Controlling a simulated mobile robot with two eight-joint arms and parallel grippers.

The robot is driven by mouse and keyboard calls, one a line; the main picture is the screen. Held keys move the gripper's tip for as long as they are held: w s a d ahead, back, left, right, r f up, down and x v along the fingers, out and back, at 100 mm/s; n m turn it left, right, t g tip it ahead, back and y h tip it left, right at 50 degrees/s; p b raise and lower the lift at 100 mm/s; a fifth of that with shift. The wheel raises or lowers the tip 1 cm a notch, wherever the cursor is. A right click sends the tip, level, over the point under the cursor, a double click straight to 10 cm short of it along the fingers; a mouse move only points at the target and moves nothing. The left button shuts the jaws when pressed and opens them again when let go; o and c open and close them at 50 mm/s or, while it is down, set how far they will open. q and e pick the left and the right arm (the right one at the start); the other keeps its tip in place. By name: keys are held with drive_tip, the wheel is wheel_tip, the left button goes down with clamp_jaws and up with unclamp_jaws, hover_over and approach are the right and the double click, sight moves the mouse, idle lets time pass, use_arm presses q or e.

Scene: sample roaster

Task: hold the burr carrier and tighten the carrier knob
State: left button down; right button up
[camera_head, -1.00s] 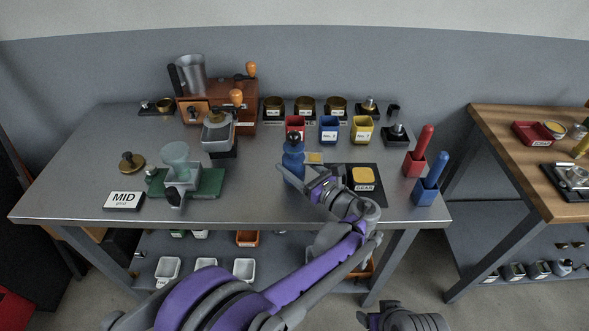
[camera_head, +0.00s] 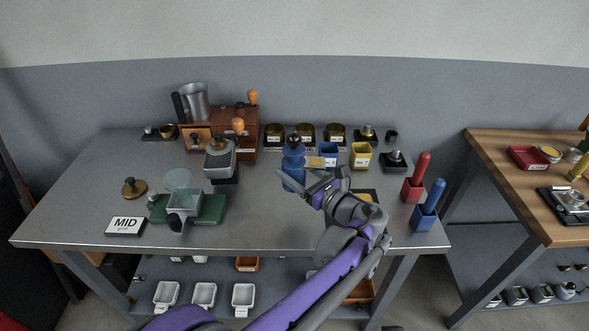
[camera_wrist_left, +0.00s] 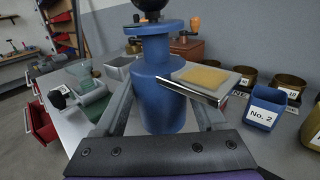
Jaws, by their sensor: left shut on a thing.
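The blue burr carrier (camera_head: 293,170) stands upright on the grey table, right of its middle. It looks like a stepped blue cylinder with a flange. The round black carrier knob (camera_head: 293,140) sits on top. In the left wrist view the carrier (camera_wrist_left: 160,88) fills the middle, and the knob (camera_wrist_left: 149,4) is cut by the top edge. My left gripper (camera_head: 297,188) is shut on the carrier's lower body, one finger on each side; it also shows in the left wrist view (camera_wrist_left: 162,112). I cannot tell how tight the knob is. My right gripper is not in view.
A small plate with a tan top (camera_wrist_left: 205,78) is close right of the carrier. Blue (camera_head: 328,150) and yellow (camera_head: 360,153) cups stand behind and to the right. A green-based scale-like device (camera_head: 207,208) is left. Table between is clear.

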use_arm(q)
drive_tip(key=shift+f+b, duration=2.35)
drive_tip(key=shift+f, duration=2.3)
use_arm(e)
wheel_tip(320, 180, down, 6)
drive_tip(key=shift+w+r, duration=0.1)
use_arm(q)
drive_tip(key=shift+f, duration=0.2)
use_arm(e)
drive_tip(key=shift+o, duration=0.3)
